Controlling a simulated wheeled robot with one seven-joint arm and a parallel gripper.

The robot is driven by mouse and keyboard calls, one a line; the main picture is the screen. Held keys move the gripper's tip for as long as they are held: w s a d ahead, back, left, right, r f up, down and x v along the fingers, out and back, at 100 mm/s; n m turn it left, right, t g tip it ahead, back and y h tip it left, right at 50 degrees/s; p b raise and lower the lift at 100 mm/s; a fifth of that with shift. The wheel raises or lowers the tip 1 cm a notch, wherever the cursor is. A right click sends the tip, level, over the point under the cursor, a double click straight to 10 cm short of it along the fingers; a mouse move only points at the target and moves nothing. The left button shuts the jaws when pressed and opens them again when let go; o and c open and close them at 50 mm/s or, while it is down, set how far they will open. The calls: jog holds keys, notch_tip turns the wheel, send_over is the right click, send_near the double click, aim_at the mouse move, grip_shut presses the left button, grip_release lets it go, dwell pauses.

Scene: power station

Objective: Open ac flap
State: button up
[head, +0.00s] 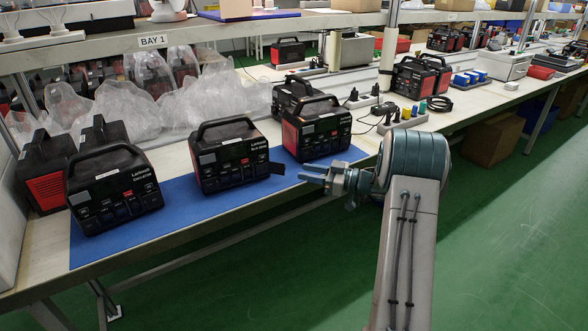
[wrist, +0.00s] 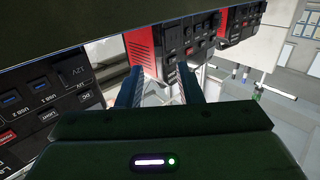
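The middle power station (head: 222,160), black with a carry handle, stands on the blue mat (head: 180,212) with its front panel facing me. A small dark flat piece (head: 277,168), which looks like its AC flap standing out, juts from the right end of that front. My gripper (head: 304,174) is just right of this piece, with a small gap showing. In the wrist view my gripper (wrist: 160,68) has its two fingers apart and nothing between them. A close front panel (wrist: 50,100) with USB and 12V ports fills the left there. The flap is not clear in the wrist view.
Another power station (head: 112,185) stands left on the mat, and one (head: 318,130) stands right, behind my gripper. Clear plastic bags (head: 180,95) lie behind. Sockets and cables (head: 385,118) are further right. The green floor (head: 500,210) in front is clear.

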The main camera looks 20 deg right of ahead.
jog(key=v, duration=0.7)
jog(key=shift+d, duration=0.25)
jog(key=shift+s, duration=0.1)
jog(key=w+a+r+m+t+h+p, duration=0.1)
jog(key=w+r+m+t+h+p, duration=0.2)
jog(key=r+h, duration=0.35)
jog(key=w+a+r+m+t+h+p, duration=0.15)
jog(key=r+h+p, duration=0.25)
jog(key=r, duration=0.6)
jog(key=s+r+m+g+h+p, duration=0.2)
jog(key=s+r+m+h+p, duration=0.25)
jog(key=s+r+h, duration=0.2)
jog(key=s+a+f+m+g+y+p, duration=0.1)
jog(key=s+a+g+p, duration=0.2)
jog(key=s, duration=1.2)
jog(key=s+a+f+m+g+y+p, duration=0.1)
jog(key=s+a+g+p, duration=0.2)
jog(key=s, duration=1.2)
jog(key=a+g, duration=0.3)
jog(key=a, duration=0.3)
jog(key=shift+s+a+m, duration=0.2)
jog(key=shift+a+m, duration=0.1)
jog(key=shift+a, duration=0.1)
